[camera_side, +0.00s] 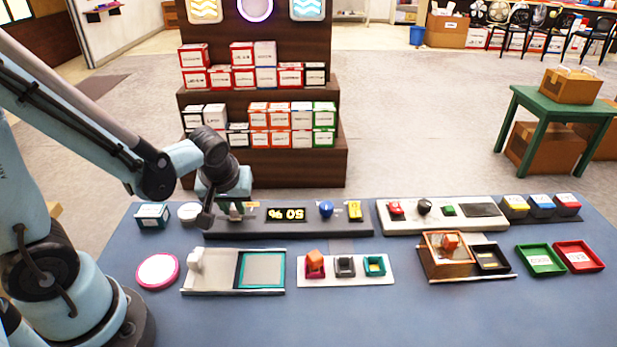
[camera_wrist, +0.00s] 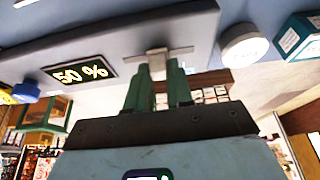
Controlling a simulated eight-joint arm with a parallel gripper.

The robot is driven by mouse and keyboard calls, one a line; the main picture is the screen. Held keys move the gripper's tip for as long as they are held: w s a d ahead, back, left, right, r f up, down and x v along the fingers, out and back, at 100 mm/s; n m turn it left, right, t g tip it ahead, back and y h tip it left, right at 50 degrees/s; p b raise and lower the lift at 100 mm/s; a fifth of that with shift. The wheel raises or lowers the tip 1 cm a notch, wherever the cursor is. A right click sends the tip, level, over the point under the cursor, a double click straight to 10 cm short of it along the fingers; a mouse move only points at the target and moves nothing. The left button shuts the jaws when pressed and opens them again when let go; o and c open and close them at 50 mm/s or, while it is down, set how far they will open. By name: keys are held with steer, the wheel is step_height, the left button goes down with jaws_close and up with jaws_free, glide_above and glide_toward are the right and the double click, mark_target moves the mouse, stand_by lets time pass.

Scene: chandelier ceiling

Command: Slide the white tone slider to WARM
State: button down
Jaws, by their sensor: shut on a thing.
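The white tone slider (camera_wrist: 158,60) shows in the wrist view as a pale T-shaped piece on the dark control panel (camera_wrist: 130,32). My gripper (camera_wrist: 158,78) has its two green fingers shut on it. In the side view my gripper (camera_side: 235,212) reaches down to the left part of the same panel (camera_side: 270,229) and mostly hides the slider. A display reading 50 % (camera_side: 287,215) sits right of the gripper there; the display also shows in the wrist view (camera_wrist: 80,75). I cannot read a WARM mark in either view.
A blue knob (camera_side: 326,208) and a yellow switch (camera_side: 354,210) stand farther right on the panel. A white round piece (camera_side: 189,212) and a teal box (camera_side: 152,215) stand just left. Another panel (camera_side: 440,224) lies to the right, and trays line the front.

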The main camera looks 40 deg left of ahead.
mark_target(254, 213)
steer(key=shift+w+d, duration=1.3)
steer(key=c, duration=1)
jaws_free()
steer(key=shift+s+r, duration=0.1)
steer(key=shift+r, duration=0.05)
steer(key=v, duration=1.1)
steer(key=shift+r, duration=0.35)
steer(key=shift+s+d, duration=0.1)
